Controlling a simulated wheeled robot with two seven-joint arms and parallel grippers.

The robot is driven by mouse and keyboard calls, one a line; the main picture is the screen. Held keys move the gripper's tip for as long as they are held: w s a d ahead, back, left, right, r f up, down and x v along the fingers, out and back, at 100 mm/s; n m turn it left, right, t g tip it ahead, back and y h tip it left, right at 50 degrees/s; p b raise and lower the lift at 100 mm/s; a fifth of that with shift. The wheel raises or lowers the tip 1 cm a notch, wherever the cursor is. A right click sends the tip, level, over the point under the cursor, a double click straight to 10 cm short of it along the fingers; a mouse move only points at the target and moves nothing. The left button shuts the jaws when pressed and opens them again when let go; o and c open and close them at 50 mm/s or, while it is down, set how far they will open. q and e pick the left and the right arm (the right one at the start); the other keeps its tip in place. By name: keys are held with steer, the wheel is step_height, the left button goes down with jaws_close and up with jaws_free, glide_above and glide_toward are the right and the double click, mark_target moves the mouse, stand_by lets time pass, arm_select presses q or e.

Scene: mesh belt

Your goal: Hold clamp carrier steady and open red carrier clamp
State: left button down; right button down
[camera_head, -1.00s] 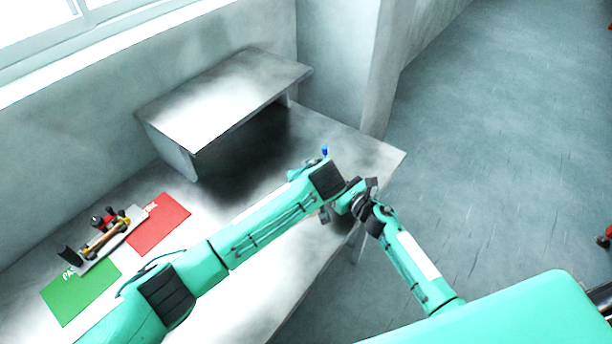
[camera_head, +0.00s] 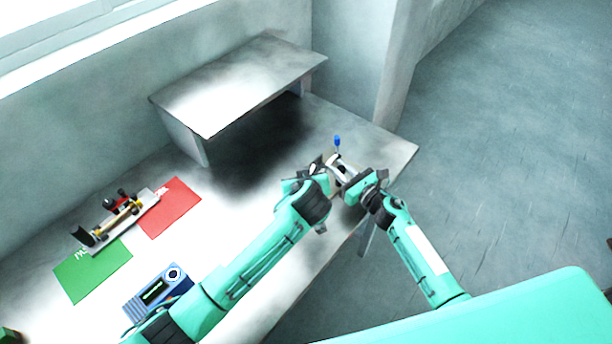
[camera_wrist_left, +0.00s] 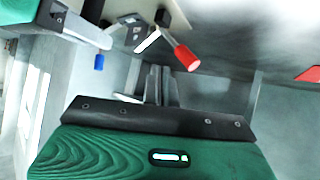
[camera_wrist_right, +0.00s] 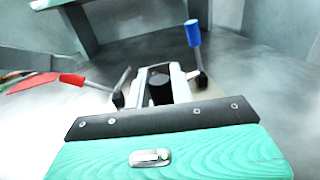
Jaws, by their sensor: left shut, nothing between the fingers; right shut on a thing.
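The clamp carrier (camera_head: 338,170) is a pale metal piece near the table's right end, held by my right gripper (camera_head: 352,178). Its blue-handled clamp (camera_head: 337,141) stands upright and also shows in the right wrist view (camera_wrist_right: 193,34). The red carrier clamp's handle (camera_wrist_left: 187,57) sticks out sideways in the left wrist view; in the right wrist view the red handle (camera_wrist_right: 72,79) is at the left. The head view hides it. My left gripper (camera_head: 318,168) is beside the carrier's left side, its fingers (camera_wrist_left: 160,86) shut and empty. I cannot tell whether it touches the red handle.
A raised metal shelf (camera_head: 240,85) stands at the back of the table. To the left are a red mat (camera_head: 178,212), a green mat (camera_head: 92,272) and a tray (camera_head: 122,224) with another clamp assembly across them. A blue device (camera_head: 158,289) lies near my left arm.

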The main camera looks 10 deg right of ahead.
arm_select(q)
steer(key=shift+s+a+r, duration=0.1)
steer(key=shift+s+a, duration=0.1)
steer(key=shift+a, duration=0.05)
steer(key=shift+s, duration=0.1)
steer(key=s+a+r, duration=0.2)
steer(key=s+r, duration=0.1)
steer(key=s, duration=0.6)
steer(key=shift+a+r, duration=0.15)
steer(key=shift+a, duration=0.15)
steer(key=shift+w, duration=0.1)
arm_select(e)
steer(key=c, duration=1.1)
jaws_free()
